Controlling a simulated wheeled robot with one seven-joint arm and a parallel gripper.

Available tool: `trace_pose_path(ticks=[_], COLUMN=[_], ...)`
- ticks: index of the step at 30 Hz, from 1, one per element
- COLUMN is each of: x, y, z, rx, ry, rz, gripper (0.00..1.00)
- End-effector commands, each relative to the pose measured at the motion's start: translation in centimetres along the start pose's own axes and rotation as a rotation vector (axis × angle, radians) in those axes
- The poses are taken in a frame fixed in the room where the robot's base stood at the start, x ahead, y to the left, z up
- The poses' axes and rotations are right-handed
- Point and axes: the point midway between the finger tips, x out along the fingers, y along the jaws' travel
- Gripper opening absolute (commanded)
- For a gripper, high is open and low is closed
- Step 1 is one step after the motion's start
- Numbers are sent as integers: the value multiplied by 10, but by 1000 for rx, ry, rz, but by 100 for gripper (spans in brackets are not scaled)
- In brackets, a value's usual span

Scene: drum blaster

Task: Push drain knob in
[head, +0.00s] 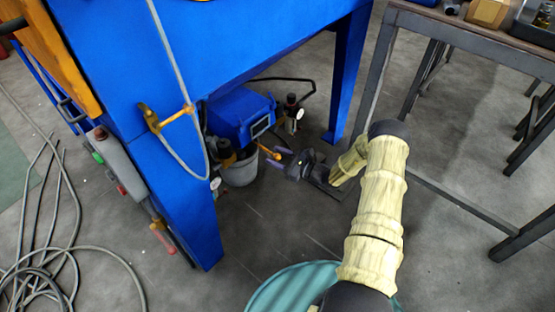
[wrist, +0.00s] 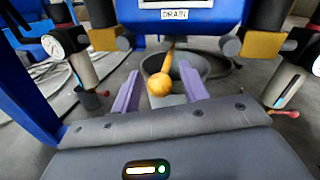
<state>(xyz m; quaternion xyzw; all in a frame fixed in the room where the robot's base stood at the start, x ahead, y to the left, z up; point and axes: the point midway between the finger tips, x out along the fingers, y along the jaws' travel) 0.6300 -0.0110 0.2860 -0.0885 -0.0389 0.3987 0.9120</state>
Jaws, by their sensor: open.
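The drain knob is an orange ball on a short stem; in the wrist view the knob (wrist: 160,84) sits below a white label reading DRAIN (wrist: 174,14). In the head view the knob (head: 276,155) sticks out from under the blue machine toward my gripper. My gripper (wrist: 159,92) is open, its two purple fingers apart, with the knob seen between the fingertips. In the head view my gripper (head: 279,168) is close to the knob. I cannot tell whether they touch. Nothing is held.
A grey bucket (head: 240,172) stands under the blue box. Gauges and dark-topped cylinders flank the knob, including a right gauge assembly (head: 292,112). A blue machine leg (head: 185,205) stands left. A metal-framed table (head: 470,35) is at the right. Hoses (head: 60,255) lie on the floor.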

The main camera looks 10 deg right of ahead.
Motion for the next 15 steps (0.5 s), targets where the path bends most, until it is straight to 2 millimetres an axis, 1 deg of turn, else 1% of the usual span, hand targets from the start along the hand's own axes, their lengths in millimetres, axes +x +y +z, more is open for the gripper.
trace_pose_path(ticks=[6,8,9,13,15], x=[0,0,0,0,0], y=[0,0,0,0,0], z=[0,0,0,0,0], rx=[0,0,0,0,0], ry=[0,0,0,0,0], rz=[0,0,0,0,0], gripper=[44,34,26,1,0])
